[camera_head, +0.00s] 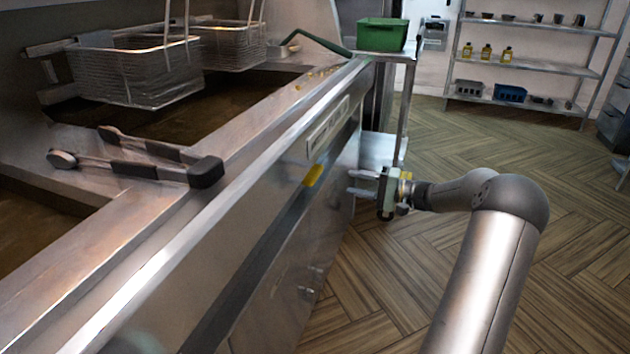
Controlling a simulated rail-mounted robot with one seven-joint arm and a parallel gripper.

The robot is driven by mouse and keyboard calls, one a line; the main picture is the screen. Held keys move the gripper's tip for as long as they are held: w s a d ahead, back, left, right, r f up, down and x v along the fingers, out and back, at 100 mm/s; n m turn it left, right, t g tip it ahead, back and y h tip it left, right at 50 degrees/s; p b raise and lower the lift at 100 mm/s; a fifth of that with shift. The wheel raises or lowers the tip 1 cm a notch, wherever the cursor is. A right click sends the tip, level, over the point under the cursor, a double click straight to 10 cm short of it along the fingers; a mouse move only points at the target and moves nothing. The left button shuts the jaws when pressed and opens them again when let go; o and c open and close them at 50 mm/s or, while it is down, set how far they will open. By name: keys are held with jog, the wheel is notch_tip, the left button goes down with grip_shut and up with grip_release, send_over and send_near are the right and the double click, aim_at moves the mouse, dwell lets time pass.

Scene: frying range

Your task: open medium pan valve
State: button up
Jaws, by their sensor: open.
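A yellow handle-like piece (313,175) sits on the steel front of the fryer, below its top edge; it may be the valve, but I cannot tell whether it is the medium pan's one. My gripper (354,182) is to the right of the yellow piece, with its two fingers pointing left toward the fryer front. The fingers are open with nothing between them, and a gap shows between them and the yellow piece. Small metal fittings (308,291) show lower on the fryer front.
The fryer's steel top edge (230,205) runs diagonally beside my arm. Dark-handled tools (150,158) lie across the fryer top near wire baskets (135,72). A green bin (382,35) stands on a steel stand behind my gripper. The wooden floor (480,140) is clear on the right.

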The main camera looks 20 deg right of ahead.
aim_at(319, 176)
jog(key=b+x, duration=0.2)
jog(key=x, duration=1)
jog(key=shift+w+a, duration=0.1)
jog(key=shift+w, duration=0.05)
grip_shut()
